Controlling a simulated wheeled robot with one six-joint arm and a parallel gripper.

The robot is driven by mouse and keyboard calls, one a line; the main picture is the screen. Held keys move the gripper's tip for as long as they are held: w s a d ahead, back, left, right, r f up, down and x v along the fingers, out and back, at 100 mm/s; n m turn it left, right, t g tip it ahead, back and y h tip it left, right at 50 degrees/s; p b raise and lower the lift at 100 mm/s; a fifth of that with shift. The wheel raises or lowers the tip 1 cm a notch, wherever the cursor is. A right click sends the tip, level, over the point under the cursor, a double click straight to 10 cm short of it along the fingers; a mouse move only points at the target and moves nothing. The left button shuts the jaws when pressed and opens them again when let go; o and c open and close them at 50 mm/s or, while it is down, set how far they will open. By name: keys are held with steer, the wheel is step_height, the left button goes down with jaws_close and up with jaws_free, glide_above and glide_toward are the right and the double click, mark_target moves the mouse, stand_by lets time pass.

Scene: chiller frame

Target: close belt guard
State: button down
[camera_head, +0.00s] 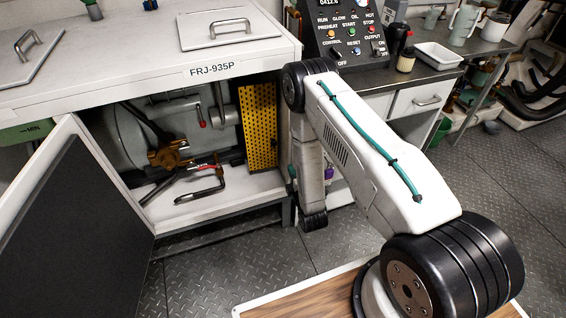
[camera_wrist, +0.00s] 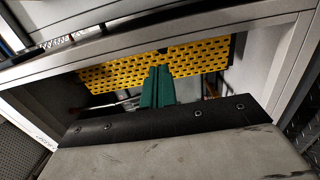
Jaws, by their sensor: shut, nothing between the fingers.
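The belt guard (camera_head: 260,125) is a yellow perforated panel standing upright at the right side of the open cabinet bay. It stands out from the dark machinery, which stays exposed to its left. In the wrist view the guard (camera_wrist: 150,66) runs across the top of the bay. My gripper (camera_wrist: 159,69) shows there as two green fingers shut together, with nothing between them. Their tips overlap the guard's middle; I cannot tell whether they touch it. In the head view my arm hides most of the gripper.
The white cabinet door (camera_head: 85,225) stands open at the left. A red-and-black hand tool (camera_head: 205,180) lies on the bay floor (camera_head: 240,196). A control panel (camera_head: 345,32) and a worktop with a white tray (camera_head: 438,55) are at the right. The frame post borders the bay closely.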

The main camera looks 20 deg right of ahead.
mark_target(275, 144)
steer(key=w, duration=0.8)
steer(key=w+a, duration=0.1)
steer(key=w, duration=0.3)
steer(key=shift+w, duration=0.6)
